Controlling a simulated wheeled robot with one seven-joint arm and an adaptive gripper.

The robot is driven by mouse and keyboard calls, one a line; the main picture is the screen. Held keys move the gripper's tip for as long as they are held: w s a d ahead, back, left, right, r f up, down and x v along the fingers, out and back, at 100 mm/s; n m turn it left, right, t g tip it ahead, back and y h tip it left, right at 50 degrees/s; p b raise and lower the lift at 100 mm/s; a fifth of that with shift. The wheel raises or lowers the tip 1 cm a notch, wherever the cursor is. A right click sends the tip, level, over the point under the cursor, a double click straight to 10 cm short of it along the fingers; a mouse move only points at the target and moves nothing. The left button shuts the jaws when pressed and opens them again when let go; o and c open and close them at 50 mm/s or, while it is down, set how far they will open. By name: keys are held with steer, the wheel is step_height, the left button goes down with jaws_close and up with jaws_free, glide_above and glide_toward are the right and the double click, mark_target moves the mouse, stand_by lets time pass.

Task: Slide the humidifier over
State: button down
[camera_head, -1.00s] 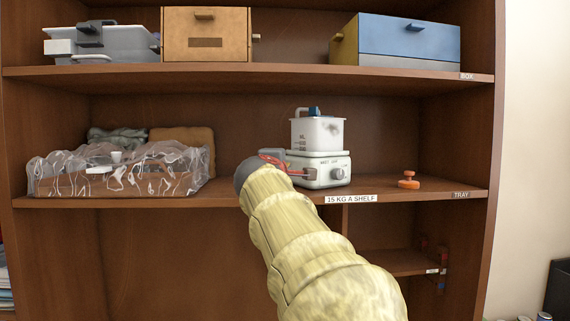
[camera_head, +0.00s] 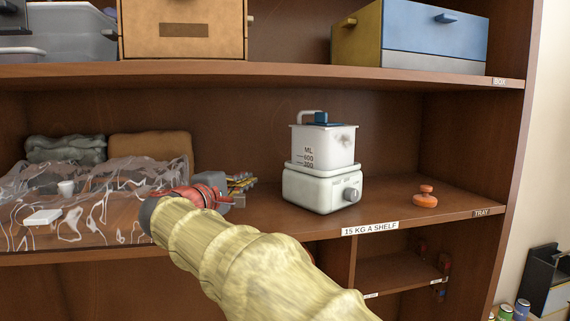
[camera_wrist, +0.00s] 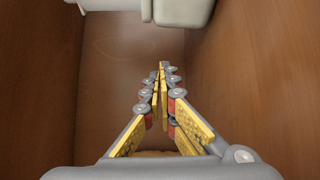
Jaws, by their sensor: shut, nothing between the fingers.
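The humidifier (camera_head: 322,172) stands upright on the middle shelf, right of centre. It has a white tank with a measuring scale, a blue piece on its lid, and a white base with a grey knob. My gripper (camera_head: 254,183) is left of it, with bare shelf between them in the head view. In the wrist view, the fingers of my gripper (camera_wrist: 161,72) are together and empty. The white base of the humidifier (camera_wrist: 183,12) shows at the top edge there, beyond the fingertips. My arm covers part of the shelf's front edge.
A clear plastic-wrapped tray (camera_head: 100,215) stands left of my gripper. An orange knob-like object (camera_head: 426,198) sits right of the humidifier, with free shelf between. The upper shelf (camera_head: 290,75) is overhead, holding a tan box (camera_head: 183,45) and a blue box (camera_head: 420,35). The right side wall (camera_head: 515,150) bounds the shelf.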

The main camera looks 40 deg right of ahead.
mark_target(284, 170)
steer(key=shift+s+d+r+m+g, duration=0.2)
steer(key=shift+s+m, duration=0.1)
steer(key=shift+s, duration=0.1)
steer(key=shift+s+d+r+m+g, duration=0.1)
steer(key=shift+s+r+m, duration=0.1)
steer(key=shift+s+m, duration=0.15)
steer(key=shift+s+r+h, duration=0.1)
steer(key=shift+s+h, duration=0.2)
steer(key=shift+s, duration=0.1)
steer(key=p+x, duration=0.3)
steer(key=x, duration=0.6)
steer(key=shift+w+d, duration=0.25)
steer(key=shift+d, duration=0.1)
steer(key=shift+s+f+b, duration=0.4)
steer(key=shift+s+b, duration=0.35)
steer(key=shift+b, duration=0.45)
steer(key=shift+s+b, duration=0.9)
steer(key=shift+b, duration=0.1)
steer(key=shift+s+r+b, duration=0.25)
steer(key=shift+s+b, duration=0.2)
steer(key=shift+s, duration=0.1)
